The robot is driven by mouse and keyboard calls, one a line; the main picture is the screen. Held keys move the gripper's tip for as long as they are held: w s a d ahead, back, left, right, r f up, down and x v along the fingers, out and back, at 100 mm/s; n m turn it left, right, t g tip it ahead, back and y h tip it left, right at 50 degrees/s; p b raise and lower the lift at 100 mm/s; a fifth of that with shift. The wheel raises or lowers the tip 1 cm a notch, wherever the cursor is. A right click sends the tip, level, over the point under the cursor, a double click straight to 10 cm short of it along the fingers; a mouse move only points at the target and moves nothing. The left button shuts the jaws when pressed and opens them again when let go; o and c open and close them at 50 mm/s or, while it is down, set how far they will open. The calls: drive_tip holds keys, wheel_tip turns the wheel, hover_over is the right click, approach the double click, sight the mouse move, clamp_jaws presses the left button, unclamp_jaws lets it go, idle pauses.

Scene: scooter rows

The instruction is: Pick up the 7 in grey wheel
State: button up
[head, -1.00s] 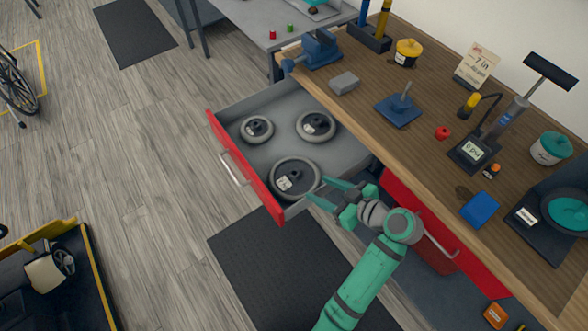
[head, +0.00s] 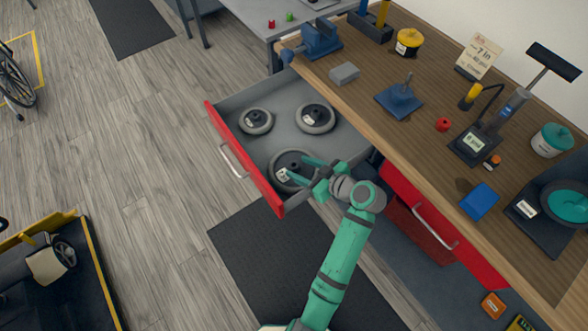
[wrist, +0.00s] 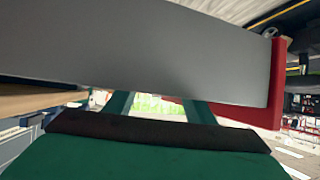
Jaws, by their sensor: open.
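Three grey wheels lie in an open drawer (head: 283,137) with a red front. The nearest and largest-looking wheel (head: 273,176) has a dark hub and a small white label too small to read surely. A smaller wheel (head: 256,121) lies at the back left and a middle-sized wheel (head: 316,117) at the back right. A card on the bench (head: 478,55) reads "7 in". My gripper (head: 296,167) is open, its fingers over the nearest wheel in the head view; contact cannot be told. In the wrist view, a grey drawer wall fills much of the picture above the open fingers (wrist: 160,106).
The wooden bench (head: 440,140) beside the drawer holds a blue vise (head: 321,40), a grey block (head: 344,73), a pump (head: 510,105) and pots. A closed red drawer (head: 445,235) is right of my arm.

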drive_tip(key=shift+w+a+f, duration=0.25)
drive_tip(key=shift+w+a, duration=0.05)
drive_tip(key=shift+w, duration=0.05)
clamp_jaws()
drive_tip(key=shift+r, duration=0.1)
